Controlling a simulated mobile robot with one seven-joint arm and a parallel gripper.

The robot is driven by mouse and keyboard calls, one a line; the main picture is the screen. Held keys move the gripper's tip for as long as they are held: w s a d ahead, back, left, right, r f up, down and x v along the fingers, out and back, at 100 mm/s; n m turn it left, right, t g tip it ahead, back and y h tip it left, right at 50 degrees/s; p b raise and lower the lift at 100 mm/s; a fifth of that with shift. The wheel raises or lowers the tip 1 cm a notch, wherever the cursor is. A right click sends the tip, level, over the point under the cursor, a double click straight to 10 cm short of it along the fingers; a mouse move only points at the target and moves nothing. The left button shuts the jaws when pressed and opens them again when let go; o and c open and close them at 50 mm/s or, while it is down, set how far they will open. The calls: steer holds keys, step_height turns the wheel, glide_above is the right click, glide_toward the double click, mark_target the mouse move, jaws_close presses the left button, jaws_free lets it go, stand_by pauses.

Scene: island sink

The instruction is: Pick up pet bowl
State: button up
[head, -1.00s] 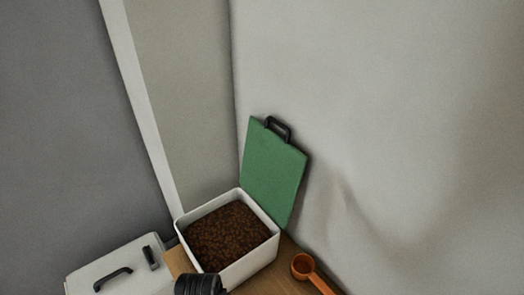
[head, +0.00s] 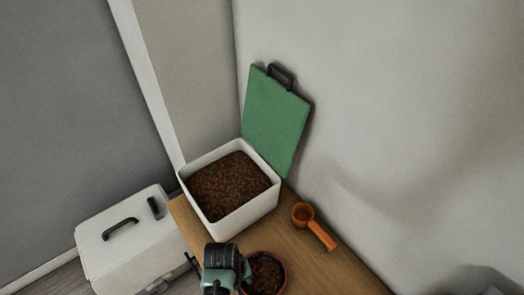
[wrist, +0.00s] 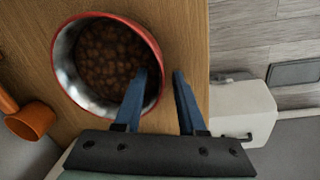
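The pet bowl is a red bowl with a metal inside and brown kibble in it. In the head view the bowl (head: 286,275) stands on the wooden top at the bottom edge, partly hidden by my gripper. In the wrist view the bowl (wrist: 146,36) fills the upper left. My gripper (wrist: 163,72) is open and empty. Its left finger overlaps the inside of the bowl and its right finger is outside, with the near-right rim showing between them. I cannot tell how far above the rim the tips are. In the head view only my wrist and hand show clearly.
A white bin of kibble (head: 267,204) with a green lid (head: 272,120) stands behind the bowl against the wall. An orange scoop (head: 318,232) lies to the right. A white carrier box (head: 130,245) stands at the left, beside the wooden top (head: 330,277).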

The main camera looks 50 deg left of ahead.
steer(key=shift+c, duration=0.3)
jaws_close()
stand_by(1.2)
